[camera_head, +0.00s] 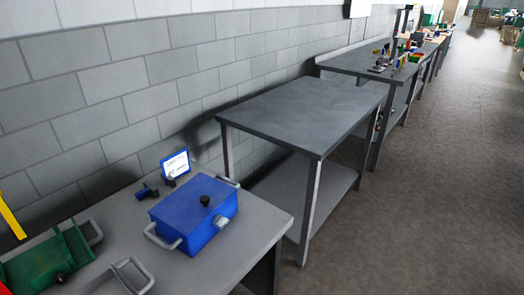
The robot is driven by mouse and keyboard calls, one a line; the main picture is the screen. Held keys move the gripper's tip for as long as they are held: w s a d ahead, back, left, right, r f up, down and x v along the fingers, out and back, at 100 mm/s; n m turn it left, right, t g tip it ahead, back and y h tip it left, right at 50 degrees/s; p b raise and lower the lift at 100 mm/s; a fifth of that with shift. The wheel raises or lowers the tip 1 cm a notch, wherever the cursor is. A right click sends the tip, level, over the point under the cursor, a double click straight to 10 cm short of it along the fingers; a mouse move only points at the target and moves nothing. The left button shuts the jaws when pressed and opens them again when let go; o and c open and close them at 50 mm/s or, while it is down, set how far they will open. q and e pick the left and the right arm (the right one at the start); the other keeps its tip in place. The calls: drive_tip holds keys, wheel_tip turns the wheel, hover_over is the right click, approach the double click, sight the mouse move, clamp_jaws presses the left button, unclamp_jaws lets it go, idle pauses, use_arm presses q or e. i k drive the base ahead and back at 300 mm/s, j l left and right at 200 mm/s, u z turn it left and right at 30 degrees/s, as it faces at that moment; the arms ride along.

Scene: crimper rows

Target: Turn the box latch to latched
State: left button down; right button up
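A blue box (184,214) with a closed lid sits on the grey workbench (258,214) at the lower left. Grey handles (160,238) show at the box's ends. Neither of my grippers is in view.
A green box (48,262) with grey handles lies at the lower left edge. A blue-framed card (175,164) and a small dark blue object (146,192) stand behind the blue box. An empty grey table (300,112) stands beyond, with open floor (430,200) at right.

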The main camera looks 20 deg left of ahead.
sight(218, 221)
drive_tip(key=u, duration=1.2)
drive_tip(key=l+z, duration=0.1)
drive_tip(key=l, duration=0.25)
